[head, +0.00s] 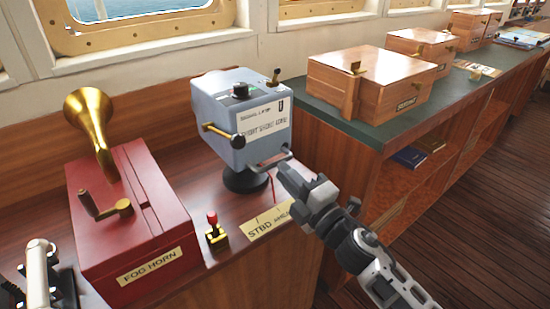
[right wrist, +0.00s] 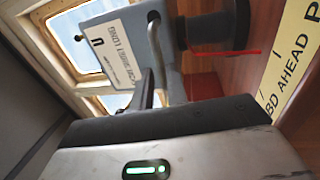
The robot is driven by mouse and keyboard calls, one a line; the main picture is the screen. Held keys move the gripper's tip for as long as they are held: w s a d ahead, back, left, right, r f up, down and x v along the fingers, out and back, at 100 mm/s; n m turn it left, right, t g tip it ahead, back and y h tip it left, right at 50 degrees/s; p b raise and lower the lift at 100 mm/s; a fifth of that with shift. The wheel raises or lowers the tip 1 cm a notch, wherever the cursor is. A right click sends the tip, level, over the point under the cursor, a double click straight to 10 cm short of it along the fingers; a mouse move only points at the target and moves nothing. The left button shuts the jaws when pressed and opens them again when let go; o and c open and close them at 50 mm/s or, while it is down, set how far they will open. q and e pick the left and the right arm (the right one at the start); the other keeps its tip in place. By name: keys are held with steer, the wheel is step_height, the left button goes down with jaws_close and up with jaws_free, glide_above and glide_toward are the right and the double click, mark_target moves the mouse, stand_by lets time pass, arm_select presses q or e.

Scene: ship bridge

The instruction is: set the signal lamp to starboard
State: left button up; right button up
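The signal lamp (head: 238,150) is a grey-blue box on a round black base, with a black knob on top, a brass side lever and a lettered front plate. A handle (head: 270,159) juts from its lower front edge; it also shows as a grey bar in the right wrist view (right wrist: 155,42). A yellow strip (head: 268,222) reading "STBD AHEAD" lies below, with a red pointer (head: 272,184) by the base. My right gripper (head: 281,169) is at the handle, its fingertips close to it. Whether they are closed on it is unclear.
A red fog horn box (head: 135,235) with a brass horn and crank stands left of the lamp. A small red-knobbed lever (head: 213,226) stands between them. A green-topped counter (head: 365,124) with wooden boxes (head: 372,80) is at right. Open floor lies lower right.

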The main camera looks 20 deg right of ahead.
mark_target(275, 162)
steer(key=x, duration=0.4)
steer(key=shift+w+a, duration=0.1)
steer(key=shift+w, duration=0.1)
steer(key=shift+c, duration=0.3)
